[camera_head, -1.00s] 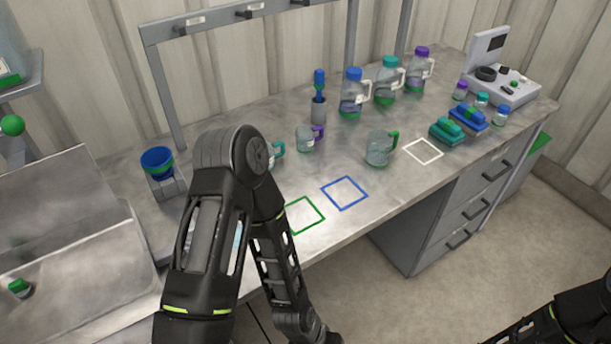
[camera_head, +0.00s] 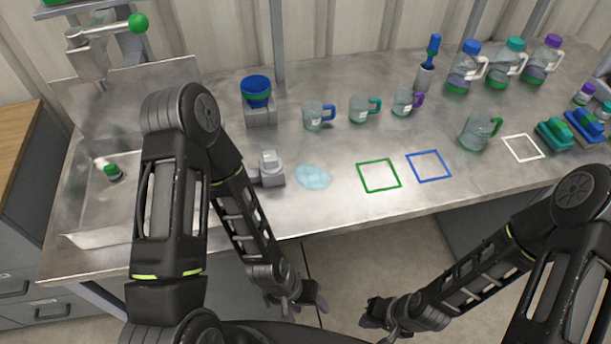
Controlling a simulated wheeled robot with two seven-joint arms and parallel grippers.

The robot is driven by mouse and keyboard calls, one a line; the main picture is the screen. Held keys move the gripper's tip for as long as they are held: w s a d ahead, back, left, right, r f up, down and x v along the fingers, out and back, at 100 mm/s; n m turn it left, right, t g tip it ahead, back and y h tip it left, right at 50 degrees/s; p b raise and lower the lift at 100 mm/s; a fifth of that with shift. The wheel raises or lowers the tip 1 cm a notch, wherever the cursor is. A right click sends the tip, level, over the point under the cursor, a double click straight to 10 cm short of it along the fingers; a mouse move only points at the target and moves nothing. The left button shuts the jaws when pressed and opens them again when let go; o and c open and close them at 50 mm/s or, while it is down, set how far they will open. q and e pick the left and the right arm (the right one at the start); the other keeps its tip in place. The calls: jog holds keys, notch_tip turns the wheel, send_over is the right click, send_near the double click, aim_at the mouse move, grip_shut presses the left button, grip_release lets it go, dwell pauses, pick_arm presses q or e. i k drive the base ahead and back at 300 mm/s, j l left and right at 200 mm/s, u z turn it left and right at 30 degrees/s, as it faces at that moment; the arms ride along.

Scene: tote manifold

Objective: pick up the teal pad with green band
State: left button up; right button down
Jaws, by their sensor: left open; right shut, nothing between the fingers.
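A teal block-like pad (camera_head: 555,133) lies on the bench at the far right, beside a similar blue pad (camera_head: 586,126). The teal one shows some green, but its band is too small to make out clearly. My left gripper (camera_head: 314,297) is open and empty, low in front of the bench edge. My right gripper (camera_head: 371,313) is shut and empty, also low in front of the bench, far from the pads. A small green-and-white item (camera_head: 113,172) lies in the sink; I cannot tell what it is.
Mugs (camera_head: 318,116), a green-handled jug (camera_head: 479,130) and lidded bottles (camera_head: 465,68) stand on the bench. Green (camera_head: 379,176), blue (camera_head: 429,166) and white (camera_head: 522,148) outlined squares are empty. A pale blue puddle (camera_head: 313,177) lies left of the green square.

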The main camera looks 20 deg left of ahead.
aim_at(555, 132)
jog(key=u, duration=1.35)
jog(key=k+l+u, duration=0.1)
jog(key=l+u, duration=0.3)
jog(key=k+l+u, duration=0.1)
jog(key=l+u, duration=0.3)
jog(key=k+l+u, duration=0.15)
jog(key=u, duration=0.2)
jog(key=k+l+u, duration=0.25)
jog(key=u, duration=0.15)
jog(key=k+l+u, duration=0.3)
jog(key=k+u, duration=0.65)
jog(key=k+z, duration=0.1)
jog(key=k, duration=0.45)
jog(key=k+l+z, duration=0.1)
jog(key=k, duration=0.4)
jog(key=k+l+z, duration=0.15)
jog(key=k, duration=0.4)
jog(key=k+l+z, duration=0.1)
jog(key=k+l, duration=0.15)
jog(key=k, duration=0.3)
jog(key=i+l, duration=0.35)
